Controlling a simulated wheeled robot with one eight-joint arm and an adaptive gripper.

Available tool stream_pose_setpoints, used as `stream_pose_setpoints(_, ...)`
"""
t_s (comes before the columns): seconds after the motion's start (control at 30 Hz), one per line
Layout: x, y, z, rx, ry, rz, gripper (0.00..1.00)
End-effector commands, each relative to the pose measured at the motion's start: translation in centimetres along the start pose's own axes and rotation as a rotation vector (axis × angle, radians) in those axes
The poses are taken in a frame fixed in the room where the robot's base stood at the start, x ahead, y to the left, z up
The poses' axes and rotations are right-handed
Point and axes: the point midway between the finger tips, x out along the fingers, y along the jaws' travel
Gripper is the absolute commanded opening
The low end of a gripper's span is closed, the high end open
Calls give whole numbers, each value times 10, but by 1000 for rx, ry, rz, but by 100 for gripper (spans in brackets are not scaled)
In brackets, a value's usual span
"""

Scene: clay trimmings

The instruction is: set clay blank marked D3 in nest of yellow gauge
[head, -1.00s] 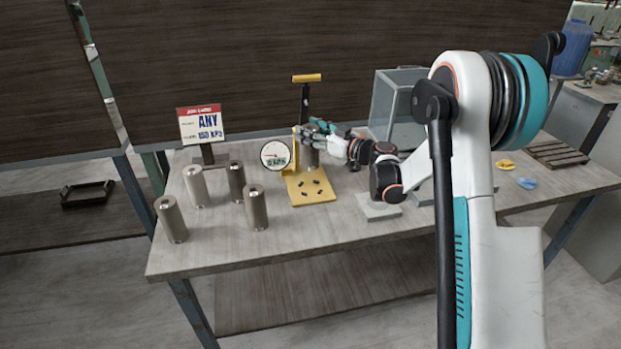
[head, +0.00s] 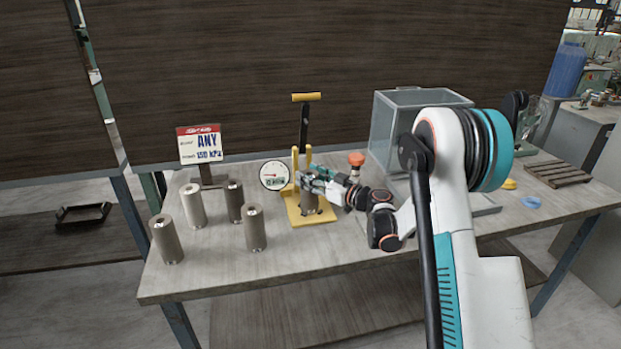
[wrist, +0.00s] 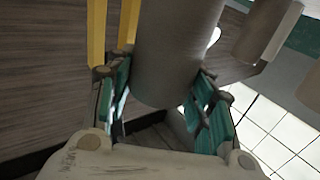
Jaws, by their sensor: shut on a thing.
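The yellow gauge (head: 298,216) stands mid-table, with a flat yellow base, upright yellow posts, a tall black handle with a yellow grip, and a round dial (head: 274,175). My gripper (head: 305,182) is shut on a grey clay blank (head: 309,203). The blank looks upright over the gauge's base, close to the posts. Whether its bottom rests in the nest is too small to tell. In the wrist view the held blank (wrist: 172,50) fills the space between the teal fingers, beside two yellow posts (wrist: 97,35). No D3 mark is readable.
Several similar blanks (head: 255,228) stand left of the gauge. A job card sign (head: 200,145) is behind them. A clear box (head: 385,135) and an orange knob (head: 356,158) are at the right. Yellow and blue pieces (head: 531,202) and a slatted rack (head: 557,174) lie farther right.

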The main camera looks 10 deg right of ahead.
Motion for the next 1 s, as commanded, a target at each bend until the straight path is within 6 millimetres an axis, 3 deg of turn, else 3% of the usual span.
stream_pose_setpoints(0.1, 0, 0, 3, 1, 1, 0, 0)
stream_pose_setpoints(0.13, 0, 0, 3, 0, 0, 0, 55)
stream_pose_setpoints(0.2, 0, 0, 3, 0, 0, 0, 68)
stream_pose_setpoints(0.63, 0, 0, -2, 0, 0, 0, 68)
stream_pose_setpoints(0.77, -18, 2, -2, 0, 0, 3, 68)
stream_pose_setpoints(1.0, -68, 2, -2, 0, 0, 4, 68)
